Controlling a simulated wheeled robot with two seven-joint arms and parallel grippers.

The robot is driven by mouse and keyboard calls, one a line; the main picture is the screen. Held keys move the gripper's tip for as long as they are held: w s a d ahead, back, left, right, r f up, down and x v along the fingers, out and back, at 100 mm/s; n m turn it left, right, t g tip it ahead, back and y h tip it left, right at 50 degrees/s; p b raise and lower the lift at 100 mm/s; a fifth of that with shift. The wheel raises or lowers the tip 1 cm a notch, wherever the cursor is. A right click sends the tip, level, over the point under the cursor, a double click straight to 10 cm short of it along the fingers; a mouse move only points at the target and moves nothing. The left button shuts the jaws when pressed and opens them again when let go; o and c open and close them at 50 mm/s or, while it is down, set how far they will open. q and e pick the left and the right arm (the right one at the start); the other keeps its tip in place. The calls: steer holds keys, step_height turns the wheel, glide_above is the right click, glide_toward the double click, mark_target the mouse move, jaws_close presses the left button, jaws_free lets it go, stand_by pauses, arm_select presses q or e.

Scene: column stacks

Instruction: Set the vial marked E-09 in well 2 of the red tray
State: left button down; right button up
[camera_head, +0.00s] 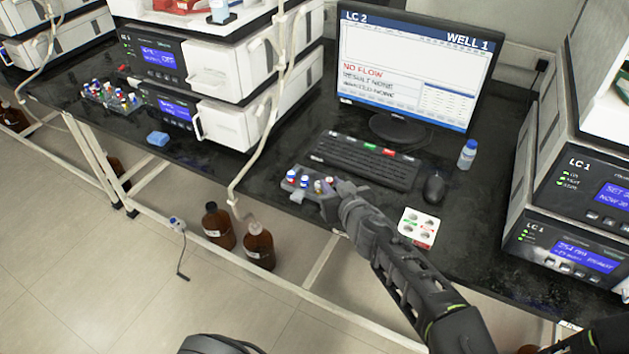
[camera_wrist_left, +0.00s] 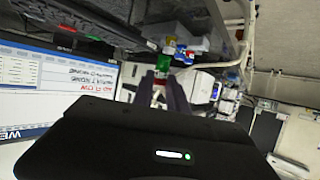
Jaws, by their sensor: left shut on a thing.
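My left gripper (camera_head: 337,186) reaches the right end of a small grey vial rack (camera_head: 322,204) at the front edge of the bench. It is shut on a small vial; red shows between its fingers (camera_wrist_left: 160,80) in the left wrist view. Whether the vial is still in the rack, I cannot tell, and its marking is unreadable. Several vials (camera_head: 303,180) with blue, red and pale caps stand in the rack. A white four-well tray (camera_head: 431,225) with red on its front lies to the right of the gripper. Its well numbers are too small to read. My right gripper is not in view.
A keyboard (camera_head: 366,160), a mouse (camera_head: 434,187) and a blue-capped bottle (camera_head: 467,154) lie behind the rack and tray. A monitor (camera_head: 415,65) stands at the back. Another vial rack (camera_head: 110,97) is at far left. Instruments (camera_head: 590,190) stand at right.

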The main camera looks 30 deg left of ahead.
arm_select(q)
steer(key=w+d+m+t+h, duration=0.1)
steer(key=d+m+h, duration=0.1)
steer(key=h, duration=0.1)
steer(key=w+d+f+m+t+h, duration=0.1)
steer(key=d+m+t+h, duration=0.1)
steer(key=m+h, duration=0.1)
steer(key=w+d+f+m+t+h, duration=0.1)
steer(key=d+m+h, duration=0.1)
steer(key=m+h, duration=0.1)
steer(key=shift+d+f, duration=0.1)
steer(key=shift+d, duration=0.25)
steer(key=shift+d+f+m+h, duration=0.1)
steer(key=shift+f+m+h, duration=0.2)
steer(key=shift+m+h, duration=0.1)
steer(key=shift+s+d+f, duration=0.1)
steer(key=shift+s+f, duration=0.05)
steer(key=shift+f, duration=0.3)
steer(key=shift+w+d+r, duration=0.2)
steer(key=shift+d+r, duration=0.05)
steer(key=shift+r, duration=0.5)
steer(key=shift+w+d+r, duration=0.2)
steer(key=shift+r, duration=0.5)
steer(key=shift+a, duration=0.1)
